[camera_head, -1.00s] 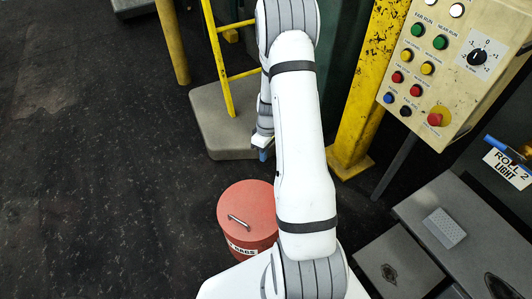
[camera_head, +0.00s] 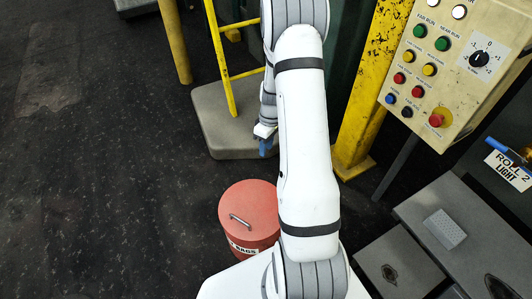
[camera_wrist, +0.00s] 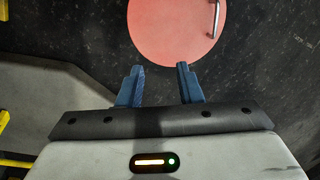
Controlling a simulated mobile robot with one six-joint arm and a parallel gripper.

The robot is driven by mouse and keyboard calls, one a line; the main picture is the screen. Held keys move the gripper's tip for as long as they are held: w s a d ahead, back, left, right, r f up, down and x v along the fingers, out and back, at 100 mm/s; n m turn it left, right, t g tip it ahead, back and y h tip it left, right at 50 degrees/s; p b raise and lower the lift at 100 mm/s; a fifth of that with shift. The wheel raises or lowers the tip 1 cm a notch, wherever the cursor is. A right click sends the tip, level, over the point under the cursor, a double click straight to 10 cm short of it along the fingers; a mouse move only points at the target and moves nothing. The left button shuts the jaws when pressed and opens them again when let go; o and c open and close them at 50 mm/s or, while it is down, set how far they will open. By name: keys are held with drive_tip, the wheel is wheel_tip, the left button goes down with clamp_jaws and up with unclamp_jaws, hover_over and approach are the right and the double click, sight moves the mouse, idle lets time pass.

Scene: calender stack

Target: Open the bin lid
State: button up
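The red round bin (camera_head: 254,249) stands on the dark floor in the head view, left of my arm, with part of its label showing. Its flat red lid (camera_head: 262,205) is on and closed, with a metal bar handle (camera_head: 240,222) across it. In the wrist view the lid (camera_wrist: 172,28) shows at the top, with the handle (camera_wrist: 214,18) at its right edge. My gripper (camera_wrist: 160,70) has two blue fingers apart with nothing between them. In the head view its blue fingertips (camera_head: 265,148) are above and behind the bin, apart from the lid.
A grey plinth (camera_head: 215,125) with a yellow ladder-like frame (camera_head: 226,70) stands behind the bin. A yellow post (camera_head: 365,100) and a button panel (camera_head: 450,65) are to the right. Grey metal boxes (camera_head: 405,265) are at lower right. The floor on the left is clear.

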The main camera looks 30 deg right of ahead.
drive_tip(key=r, duration=0.3)
drive_tip(key=shift+w+d+r, duration=0.2)
drive_tip(key=shift+d+r, duration=0.15)
drive_tip(key=shift+r, duration=0.05)
drive_tip(key=shift+a+f, duration=0.2)
drive_tip(key=shift+f, duration=0.05)
drive_tip(key=shift+c, duration=0.9)
drive_tip(key=s+a+f+n+g+b, duration=0.1)
drive_tip(key=s+a+f+b, duration=0.1)
drive_tip(key=a+f, duration=0.1)
drive_tip(key=s+a+f+n+g+h+b, duration=0.1)
drive_tip(key=s+a+f+g+b, duration=0.1)
drive_tip(key=a+f, duration=0.2)
drive_tip(key=s+a+f+n+g+h+b, duration=0.1)
drive_tip(key=s+a+f+g+b, duration=0.1)
drive_tip(key=a+f, duration=0.2)
drive_tip(key=shift+s+a+f, duration=0.15)
drive_tip(key=shift+f, duration=0.35)
clamp_jaws()
drive_tip(key=n+t+h+b, duration=1.5)
drive_tip(key=t+h+b, duration=0.2)
drive_tip(key=b, duration=0.1)
approach(233, 231)
drive_tip(key=r, duration=0.2)
drive_tip(key=b+x, duration=0.3)
drive_tip(key=x, duration=0.7)
drive_tip(key=shift+f, duration=0.1)
